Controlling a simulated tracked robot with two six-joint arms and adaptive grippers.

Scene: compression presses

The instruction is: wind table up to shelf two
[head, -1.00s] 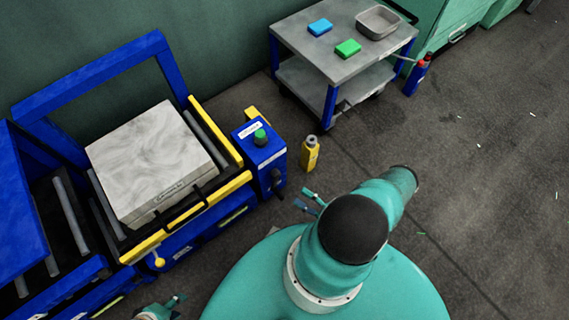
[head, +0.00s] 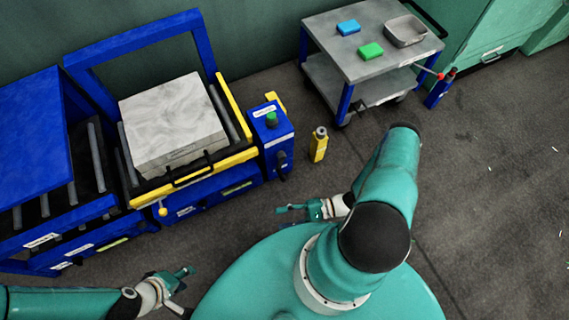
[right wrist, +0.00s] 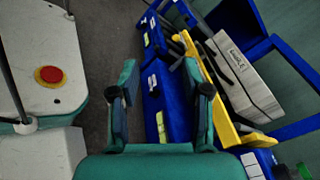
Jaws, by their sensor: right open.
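The lift table has a blue frame and yellow edge bars (head: 205,172). A pale grey block (head: 172,125) lies on its rollers; the block also shows in the right wrist view (right wrist: 245,78). A blue control box (head: 272,137) with a green knob (head: 271,118) stands at the table's right end. A dark crank handle (head: 282,160) is on its front side. My right gripper (head: 284,217) is open and empty, below and apart from the box; its spread fingers show in the right wrist view (right wrist: 160,95). My left gripper (head: 188,290) is at the bottom left, fingers apart and empty.
A blue roller rack (head: 38,225) adjoins the table on the left. A yellow bottle (head: 318,146) stands on the floor right of the box. A grey cart (head: 375,58) stands farther back.

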